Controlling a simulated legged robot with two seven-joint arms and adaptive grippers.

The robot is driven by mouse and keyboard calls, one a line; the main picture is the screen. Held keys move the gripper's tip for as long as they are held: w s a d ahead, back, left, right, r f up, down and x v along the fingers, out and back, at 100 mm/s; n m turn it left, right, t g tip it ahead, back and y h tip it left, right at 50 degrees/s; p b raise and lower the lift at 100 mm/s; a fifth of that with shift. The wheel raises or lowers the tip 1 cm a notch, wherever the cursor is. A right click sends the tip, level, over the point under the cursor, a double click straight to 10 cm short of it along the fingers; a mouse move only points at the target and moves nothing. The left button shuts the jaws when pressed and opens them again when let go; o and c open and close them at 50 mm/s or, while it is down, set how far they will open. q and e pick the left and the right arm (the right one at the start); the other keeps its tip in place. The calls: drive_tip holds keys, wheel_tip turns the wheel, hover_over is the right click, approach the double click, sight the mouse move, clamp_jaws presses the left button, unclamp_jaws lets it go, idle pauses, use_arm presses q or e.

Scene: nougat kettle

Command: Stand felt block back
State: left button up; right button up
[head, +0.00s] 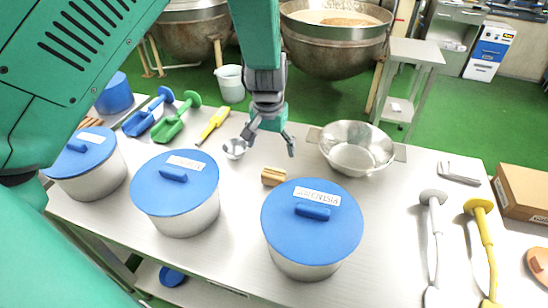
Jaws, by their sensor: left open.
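A small tan block (273,176), which looks like the felt block, lies low on the steel table (235,258). A darker line runs along it. It sits just behind the front right lidded pot. My left gripper (269,146) hangs from above, just behind and over the block. Its fingers are spread and nothing is between them. A small metal ladle or cup (234,148) is by its left finger; I cannot tell if they touch. My right gripper is out of view.
Blue-lidded pots stand in front (312,222), left (176,192) and far left (85,163). A steel colander (357,148) is behind right. Scoops (178,117) lie at back left, long-handled tools (484,245) at right, beside a cardboard box (522,198).

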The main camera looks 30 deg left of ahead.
sight(273, 174)
use_arm(q)
drive_tip(key=f+t+b, duration=0.1)
drive_tip(key=f+b, duration=0.1)
drive_tip(key=b, duration=0.1)
drive_tip(key=f+t+b, duration=0.1)
drive_tip(key=f+b, duration=0.2)
drive_tip(key=b, duration=0.1)
drive_tip(key=f+t+b, duration=0.1)
drive_tip(key=f+b, duration=0.1)
drive_tip(key=b, duration=0.2)
drive_tip(key=shift+s+a+f+y, duration=0.25)
drive_tip(key=shift+s+f+y, duration=0.05)
drive_tip(key=shift+s+f, duration=0.1)
drive_tip(key=x, duration=0.2)
drive_tip(key=d+x, duration=0.1)
drive_tip(key=x, duration=0.1)
drive_tip(key=shift+w+f, duration=0.2)
drive_tip(key=shift+f, duration=0.2)
drive_tip(key=shift+w+f, duration=0.2)
drive_tip(key=shift+f, duration=0.1)
drive_tip(key=shift+a, duration=0.1)
drive_tip(key=shift+s, duration=0.1)
drive_tip(key=c, duration=1.3)
